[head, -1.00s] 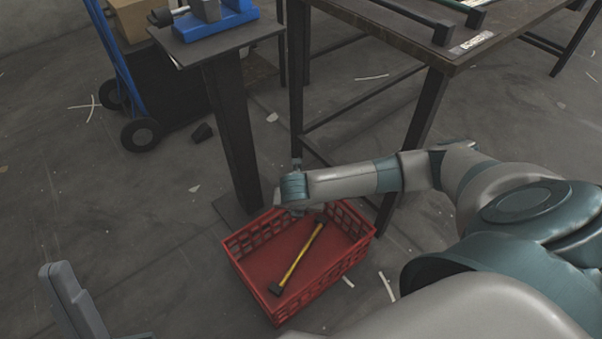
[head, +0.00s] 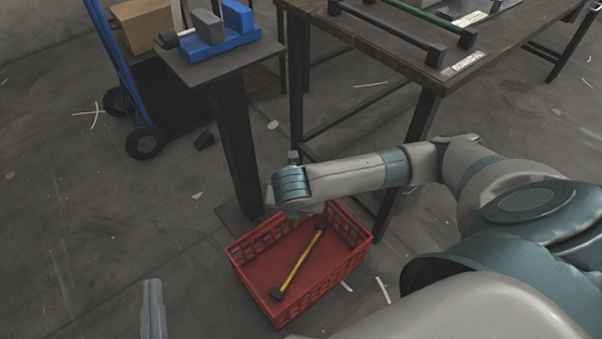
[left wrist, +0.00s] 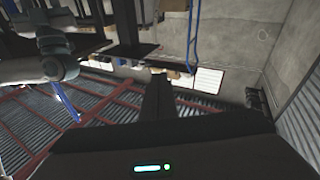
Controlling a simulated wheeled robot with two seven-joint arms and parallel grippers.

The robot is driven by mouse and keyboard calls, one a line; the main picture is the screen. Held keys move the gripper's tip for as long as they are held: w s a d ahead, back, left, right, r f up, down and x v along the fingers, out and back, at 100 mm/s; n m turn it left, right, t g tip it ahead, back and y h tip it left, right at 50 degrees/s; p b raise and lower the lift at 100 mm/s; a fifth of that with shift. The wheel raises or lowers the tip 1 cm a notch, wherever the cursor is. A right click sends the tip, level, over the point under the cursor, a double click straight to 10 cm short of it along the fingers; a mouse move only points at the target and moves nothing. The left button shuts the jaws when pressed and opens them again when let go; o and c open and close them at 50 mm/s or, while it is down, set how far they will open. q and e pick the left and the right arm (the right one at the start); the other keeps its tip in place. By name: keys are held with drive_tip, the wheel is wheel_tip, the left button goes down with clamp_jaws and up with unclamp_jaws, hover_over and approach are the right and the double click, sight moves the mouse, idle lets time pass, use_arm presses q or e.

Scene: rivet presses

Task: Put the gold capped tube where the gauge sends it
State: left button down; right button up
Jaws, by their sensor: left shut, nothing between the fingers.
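No gold-capped tube can be clearly made out. A yellow bar with dark ends (head: 299,262) lies slantwise in the red crate (head: 305,296) on the floor. No gauge face is readable. A blue fixture with a grey block (head: 207,29) stands on the pedestal at the top left. My left gripper (head: 152,288) is shut and empty at the bottom left of the head view, well left of the crate. In the left wrist view, dark gripper parts (left wrist: 157,98) stand against the room. My right arm reaches over the crate's back edge; its fingers are hidden.
The workbench (head: 400,66) at the top right carries a dark bar (head: 388,33), a green bar and white labels (head: 467,61). The pedestal (head: 235,140) stands behind the crate. A blue hand truck (head: 115,65) with a carton is at the left. Left floor is mostly clear.

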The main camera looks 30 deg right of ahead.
use_arm(q)
drive_tip(key=shift+w+f, duration=0.1)
drive_tip(key=shift+f, duration=0.35)
use_arm(e)
drive_tip(key=shift+s+a+r, duration=0.1)
drive_tip(key=shift+r, duration=0.25)
